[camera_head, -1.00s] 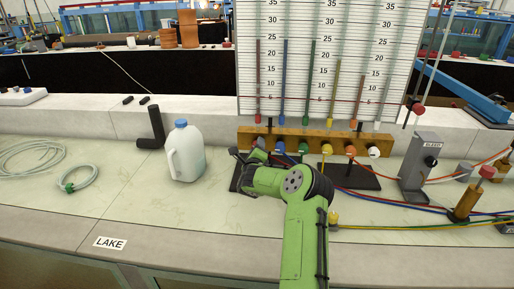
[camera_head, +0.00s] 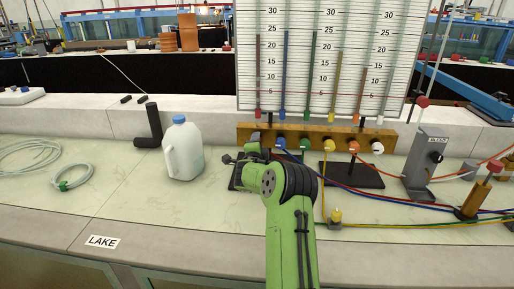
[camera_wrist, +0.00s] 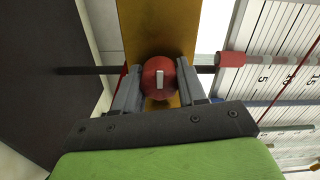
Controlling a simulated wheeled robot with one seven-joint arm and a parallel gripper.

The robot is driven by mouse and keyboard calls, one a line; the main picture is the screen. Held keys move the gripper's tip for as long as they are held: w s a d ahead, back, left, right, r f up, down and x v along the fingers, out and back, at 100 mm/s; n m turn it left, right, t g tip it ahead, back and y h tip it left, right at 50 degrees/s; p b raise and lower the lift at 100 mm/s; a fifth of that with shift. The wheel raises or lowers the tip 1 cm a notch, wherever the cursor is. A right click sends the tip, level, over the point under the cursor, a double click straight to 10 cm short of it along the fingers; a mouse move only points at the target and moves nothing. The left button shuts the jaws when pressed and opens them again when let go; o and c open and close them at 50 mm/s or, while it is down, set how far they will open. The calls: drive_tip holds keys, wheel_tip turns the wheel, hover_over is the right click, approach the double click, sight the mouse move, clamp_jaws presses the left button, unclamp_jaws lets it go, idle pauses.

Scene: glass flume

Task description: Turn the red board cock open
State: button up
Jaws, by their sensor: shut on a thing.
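The red board cock (camera_wrist: 159,76) is a round red knob with a white mark on the orange-brown bar (camera_wrist: 145,25). In the wrist view the white mark runs along the bar, across the line of the tube. My gripper (camera_wrist: 160,88) has one finger on each side of the knob and is shut on it. In the head view my gripper (camera_head: 252,146) is at the left end of the bar and hides the red cock. The red tube (camera_head: 258,75) rises above it on the board.
Blue (camera_head: 280,143), green (camera_head: 306,145), yellow (camera_head: 330,146), orange (camera_head: 353,148) and white (camera_head: 377,147) cocks line the bar to the right. A white jug (camera_head: 184,148) stands left of my arm. A grey block (camera_head: 424,160) stands at right.

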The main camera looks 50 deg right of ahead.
drive_tip(key=shift+f, duration=0.1)
idle(0.5)
drive_tip(key=o, duration=1)
drive_tip(key=shift+o, duration=0.2)
drive_tip(key=b+v, duration=0.4)
drive_tip(key=v, duration=1.2)
drive_tip(key=shift+w, duration=0.1)
